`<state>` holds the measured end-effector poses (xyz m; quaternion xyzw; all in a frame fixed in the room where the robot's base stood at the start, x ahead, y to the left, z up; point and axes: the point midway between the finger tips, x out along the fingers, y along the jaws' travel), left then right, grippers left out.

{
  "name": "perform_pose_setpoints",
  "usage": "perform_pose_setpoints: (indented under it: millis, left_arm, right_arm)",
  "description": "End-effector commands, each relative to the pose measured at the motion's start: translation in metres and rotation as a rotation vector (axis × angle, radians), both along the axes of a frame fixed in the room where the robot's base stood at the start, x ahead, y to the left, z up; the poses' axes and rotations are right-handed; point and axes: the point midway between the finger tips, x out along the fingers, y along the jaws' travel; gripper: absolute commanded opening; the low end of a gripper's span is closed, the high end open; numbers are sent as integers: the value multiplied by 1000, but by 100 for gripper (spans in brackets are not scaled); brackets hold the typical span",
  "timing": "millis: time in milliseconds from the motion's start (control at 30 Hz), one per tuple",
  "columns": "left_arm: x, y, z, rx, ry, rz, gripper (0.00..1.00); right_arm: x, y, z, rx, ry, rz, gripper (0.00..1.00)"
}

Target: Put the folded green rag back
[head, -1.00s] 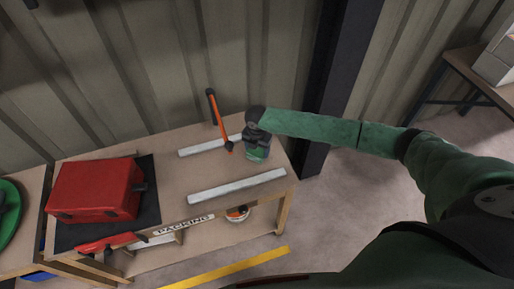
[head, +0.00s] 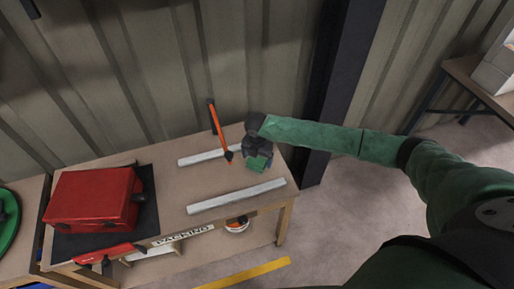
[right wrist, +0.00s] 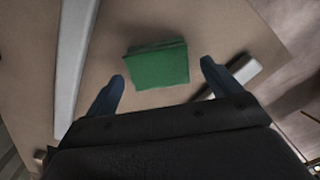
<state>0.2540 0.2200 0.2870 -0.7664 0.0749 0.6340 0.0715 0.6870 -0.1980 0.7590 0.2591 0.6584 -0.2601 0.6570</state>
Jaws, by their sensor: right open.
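The folded green rag (head: 257,163) lies on the wooden bench top (head: 222,177), near its right end. In the right wrist view the rag (right wrist: 158,65) is a flat green folded square between two pale strips. My right gripper (head: 258,152) is over the rag in the head view. In the right wrist view its two dark fingers (right wrist: 163,80) are spread wide, one on each side of the rag's near edge, with nothing between them held. My left gripper is not in view.
Two pale strips, a back one (head: 202,158) and a front one (head: 236,196), lie on the bench. A red toolbox (head: 91,197) sits on a dark mat (head: 149,215) at the left.

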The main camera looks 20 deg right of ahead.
Motion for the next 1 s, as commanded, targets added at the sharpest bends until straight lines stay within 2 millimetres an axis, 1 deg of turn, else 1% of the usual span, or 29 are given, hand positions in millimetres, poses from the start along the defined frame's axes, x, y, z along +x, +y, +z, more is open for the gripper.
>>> perform_pose_setpoints:
  millis: [33, 200, 400, 600, 800, 1000]
  left_arm:
    - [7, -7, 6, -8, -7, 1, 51]
    - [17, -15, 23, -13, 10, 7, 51]
    - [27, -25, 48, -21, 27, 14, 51]
    - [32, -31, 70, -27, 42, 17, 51]
    - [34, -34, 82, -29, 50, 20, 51]
    - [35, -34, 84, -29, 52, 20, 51]
  right_arm:
    - [1, 0, 4, 2, -3, 1, 90]
    - [1, 0, 31, 1, -4, 2, 90]
    - [1, 0, 64, 1, -4, 2, 90]
    - [1, 0, 92, 2, -4, 1, 90]
    - [1, 0, 106, 0, -1, 1, 90]
    - [0, 0, 109, 1, -1, 1, 90]
